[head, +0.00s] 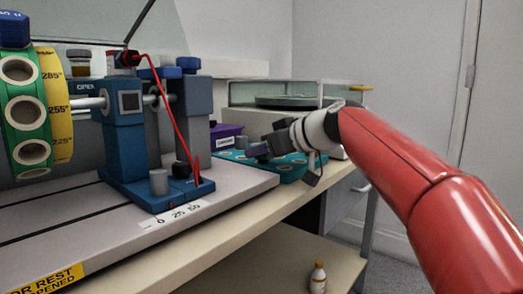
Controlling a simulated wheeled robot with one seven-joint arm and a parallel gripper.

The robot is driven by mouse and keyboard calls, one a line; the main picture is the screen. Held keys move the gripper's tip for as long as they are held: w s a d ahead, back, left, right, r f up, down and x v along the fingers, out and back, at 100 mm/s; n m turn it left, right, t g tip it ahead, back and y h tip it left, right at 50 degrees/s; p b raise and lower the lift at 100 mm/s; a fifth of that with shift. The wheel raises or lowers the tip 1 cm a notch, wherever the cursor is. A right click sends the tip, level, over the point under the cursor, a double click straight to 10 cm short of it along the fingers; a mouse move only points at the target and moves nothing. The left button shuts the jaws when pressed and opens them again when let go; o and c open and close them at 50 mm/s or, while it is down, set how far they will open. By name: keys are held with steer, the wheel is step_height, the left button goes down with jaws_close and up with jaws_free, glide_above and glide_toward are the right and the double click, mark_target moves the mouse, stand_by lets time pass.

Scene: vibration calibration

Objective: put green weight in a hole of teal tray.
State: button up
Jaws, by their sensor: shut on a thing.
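The teal tray (289,174) lies on the bench right of the centre, partly hidden by my gripper and wrist. My gripper (257,150) is over the tray, with its fingers pointing left. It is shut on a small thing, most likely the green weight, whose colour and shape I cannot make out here. I cannot tell whether the held thing touches the tray. Several dark shapes show at the tray's left part, and its holes are not clear.
A blue machine stand (126,160) with a green and yellow wheel (30,120) stands on a grey plate at the left. A purple box (226,133) stands behind the tray. A glass-walled case (290,92) is at the back. A small bottle (318,277) stands on the lower shelf.

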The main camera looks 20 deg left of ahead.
steer(key=shift+f, duration=0.3)
steer(key=shift+r, duration=0.2)
steer(key=shift+r+p, duration=0.55)
steer(key=shift+r, duration=0.2)
steer(key=shift+s+f+b, duration=0.1)
steer(key=shift+s+b, duration=0.05)
steer(key=shift+b, duration=0.15)
stand_by(0.4)
steer(key=shift+f+b, duration=0.75)
steer(key=shift+f, duration=0.1)
stand_by(0.4)
steer(key=shift+r, duration=0.2)
steer(key=shift+r+p, duration=0.75)
steer(key=shift+p, duration=0.05)
steer(key=shift+w+f, duration=0.15)
steer(key=shift+w, duration=0.15)
stand_by(0.3)
